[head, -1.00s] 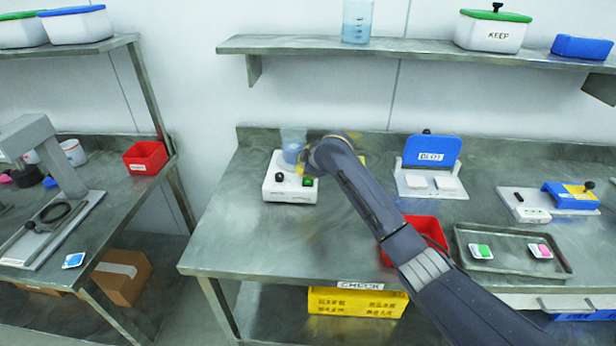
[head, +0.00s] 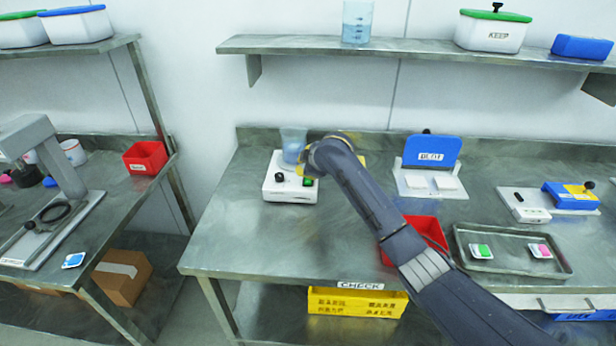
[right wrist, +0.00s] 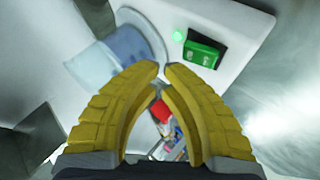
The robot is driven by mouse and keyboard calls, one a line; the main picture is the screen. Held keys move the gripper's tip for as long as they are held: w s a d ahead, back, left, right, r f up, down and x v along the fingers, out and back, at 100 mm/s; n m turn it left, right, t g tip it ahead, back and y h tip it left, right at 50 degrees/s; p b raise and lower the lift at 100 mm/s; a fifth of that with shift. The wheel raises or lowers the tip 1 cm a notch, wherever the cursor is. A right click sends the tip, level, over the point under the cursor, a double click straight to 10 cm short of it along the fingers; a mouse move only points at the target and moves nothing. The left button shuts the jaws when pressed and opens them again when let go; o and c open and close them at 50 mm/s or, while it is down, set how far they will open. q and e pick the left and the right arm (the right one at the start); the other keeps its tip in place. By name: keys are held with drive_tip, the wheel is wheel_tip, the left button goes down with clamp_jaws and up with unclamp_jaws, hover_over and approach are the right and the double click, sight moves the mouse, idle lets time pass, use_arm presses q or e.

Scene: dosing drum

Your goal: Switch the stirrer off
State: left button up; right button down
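The stirrer (head: 287,192) is a white box at the left of the middle bench, with a dark knob (head: 279,177) and a green switch (head: 308,182) on it. A clear beaker with bluish contents (head: 293,145) stands on its top. In the right wrist view the green switch (right wrist: 203,53) sits beside a lit green lamp (right wrist: 179,36), near the beaker (right wrist: 112,52). My right gripper (right wrist: 162,68) has its yellow fingertips almost together, with nothing seen between them, just short of the switch in the picture. Contact cannot be told. My left gripper is not in view.
A red bin (head: 428,231) lies partly behind my right arm. A blue-backed white device (head: 432,155) and a metal tray (head: 509,262) stand to the right. The bench's front left (head: 250,240) is clear. A shelf (head: 400,48) runs above.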

drive_tip(key=shift+f, duration=0.15)
idle(0.6)
drive_tip(key=shift+w+f, duration=0.15)
drive_tip(key=shift+f, duration=0.1)
drive_tip(key=shift+w+f, duration=0.1)
drive_tip(key=shift+f, duration=0.35)
idle(0.9)
drive_tip(key=shift+r, duration=0.15)
drive_tip(key=shift+s+r, duration=0.2)
drive_tip(key=shift+r, duration=0.55)
drive_tip(key=shift+s+r, duration=0.2)
drive_tip(key=shift+r, duration=0.6)
drive_tip(key=shift+s+r, duration=0.25)
drive_tip(key=shift+r, duration=0.55)
drive_tip(key=shift+s+r, duration=0.2)
drive_tip(key=shift+r, duration=0.6)
